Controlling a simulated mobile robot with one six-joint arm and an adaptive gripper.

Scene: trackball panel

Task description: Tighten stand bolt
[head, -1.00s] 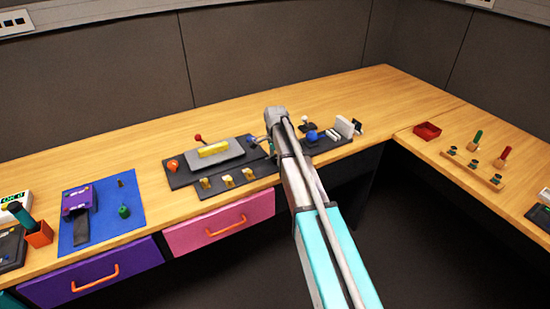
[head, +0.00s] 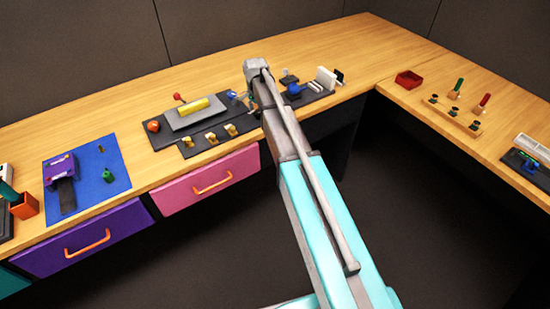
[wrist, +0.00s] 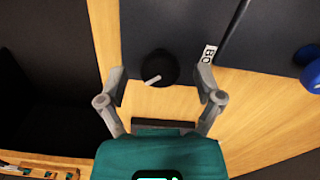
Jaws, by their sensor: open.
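In the wrist view a round black knob (wrist: 161,68) with a white pointer line sits on the dark panel (wrist: 148,25). A white label (wrist: 208,54) beside it reads "BO", the rest cut off or hidden; I cannot tell for sure that this knob is the stand bolt. My gripper (wrist: 161,84) is open, with one finger to each side of the knob and no visible contact. In the head view my gripper (head: 254,101) is over the panel, mostly hidden by my arm, and the knob is hidden there.
The blue trackball (head: 294,89) is right of my gripper. A grey block with a yellow bar (head: 194,106), a red-knobbed lever (head: 179,97) and several yellow switches (head: 211,138) are left. A red tray (head: 409,79) stands farther right. Bare wood lies behind the panel.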

